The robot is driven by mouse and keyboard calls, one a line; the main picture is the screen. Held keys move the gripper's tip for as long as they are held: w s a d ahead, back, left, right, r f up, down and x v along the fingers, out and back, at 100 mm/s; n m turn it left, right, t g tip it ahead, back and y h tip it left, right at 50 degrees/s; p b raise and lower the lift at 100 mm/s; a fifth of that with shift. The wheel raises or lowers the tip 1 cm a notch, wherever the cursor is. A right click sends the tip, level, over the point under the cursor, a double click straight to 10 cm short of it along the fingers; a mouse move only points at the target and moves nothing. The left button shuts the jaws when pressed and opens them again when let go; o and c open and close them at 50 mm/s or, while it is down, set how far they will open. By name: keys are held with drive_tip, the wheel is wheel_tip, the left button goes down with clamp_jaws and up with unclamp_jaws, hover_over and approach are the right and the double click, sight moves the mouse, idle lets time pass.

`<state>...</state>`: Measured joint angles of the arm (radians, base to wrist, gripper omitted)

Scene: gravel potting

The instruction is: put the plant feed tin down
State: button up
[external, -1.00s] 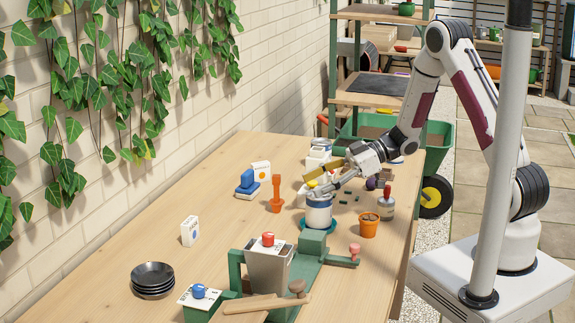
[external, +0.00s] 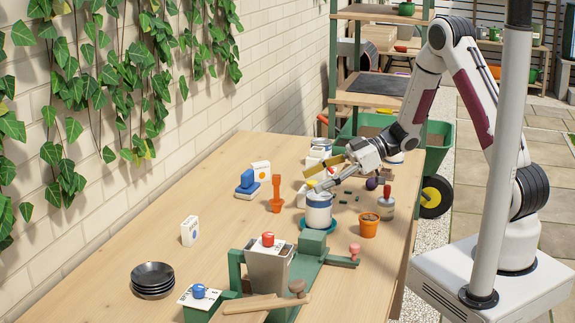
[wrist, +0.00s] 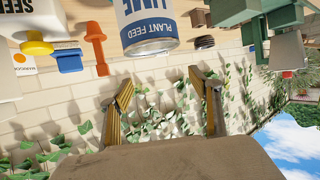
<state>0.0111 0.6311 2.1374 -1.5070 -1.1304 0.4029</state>
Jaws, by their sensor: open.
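The plant feed tin (external: 319,211) is a white can with blue bands. It stands upright on a teal round base (external: 325,226) on the table. In the wrist view the tin (wrist: 148,24) shows its "PLANT FEED" label, beyond the fingertips. My gripper (external: 316,186) is just above the tin's top in the external view. In the wrist view my gripper (wrist: 163,84) has its two fingers spread wide with nothing between them.
An orange pot (external: 368,226) and a red-handled stamper (external: 386,204) stand close on the right. An orange tool (external: 276,194) and a blue block (external: 247,184) are on the left. A green press holding a grey pot (external: 268,266) stands in front.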

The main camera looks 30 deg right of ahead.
drive_tip(key=shift+w, duration=0.1)
drive_tip(key=shift+w+d+r, duration=0.2)
drive_tip(key=shift+w+r, duration=0.05)
drive_tip(key=w+d+r+m+t+h, duration=0.4)
drive_tip(key=w+d+r+t+h, duration=0.25)
drive_tip(key=d+r, duration=0.3)
drive_tip(key=s+d+r+m+t+h, duration=0.1)
drive_tip(key=s+d+r+m+h, duration=0.1)
drive_tip(key=d+r+m+h, duration=0.3)
drive_tip(key=s+d+r+h, duration=0.1)
drive_tip(key=s+d+r, duration=0.1)
drive_tip(key=d, duration=0.6)
drive_tip(key=s+d+r+m+g+h, duration=0.2)
drive_tip(key=s+d+m+h, duration=0.15)
drive_tip(key=s, duration=0.85)
drive_tip(key=s+a+f+m+g+y, duration=0.1)
drive_tip(key=s, duration=0.7)
drive_tip(key=s+a+f+m+g+y, duration=0.1)
drive_tip(key=s+a+f+g, duration=0.1)
drive_tip(key=s, duration=0.7)
drive_tip(key=shift+m+y, duration=0.35)
drive_tip(key=shift+y, duration=0.05)
